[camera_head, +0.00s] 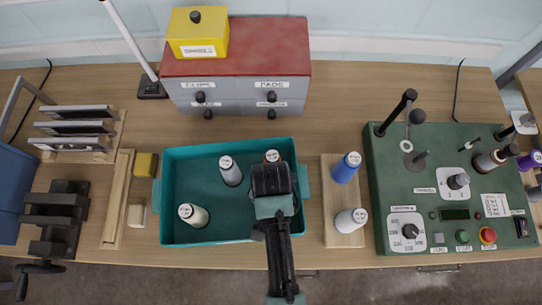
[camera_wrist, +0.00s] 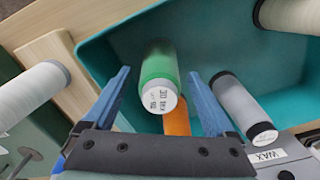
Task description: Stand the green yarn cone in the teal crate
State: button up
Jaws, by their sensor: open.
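The green yarn cone (camera_wrist: 157,68) is in the wrist view, its labelled top toward the camera. It appears to stand upright on the floor of the teal crate (camera_wrist: 95,58), near one wall. My gripper (camera_wrist: 159,74) is open, with one blue finger on each side of the cone and gaps visible between. In the head view, my arm hides the green cone over the right part of the teal crate (camera_head: 167,195).
The crate also holds a grey cone (camera_head: 230,172), a cream cone (camera_head: 193,215) and an orange cone (camera_wrist: 177,118). A wooden board (camera_head: 336,200) right of the crate carries a blue cone (camera_head: 346,168) and a white cone (camera_head: 349,221). A green control panel (camera_head: 440,210) is further right.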

jog(key=shift+r, duration=0.1)
notch_tip(320, 180, up, 12)
jog(key=p, duration=0.2)
dwell(0.4)
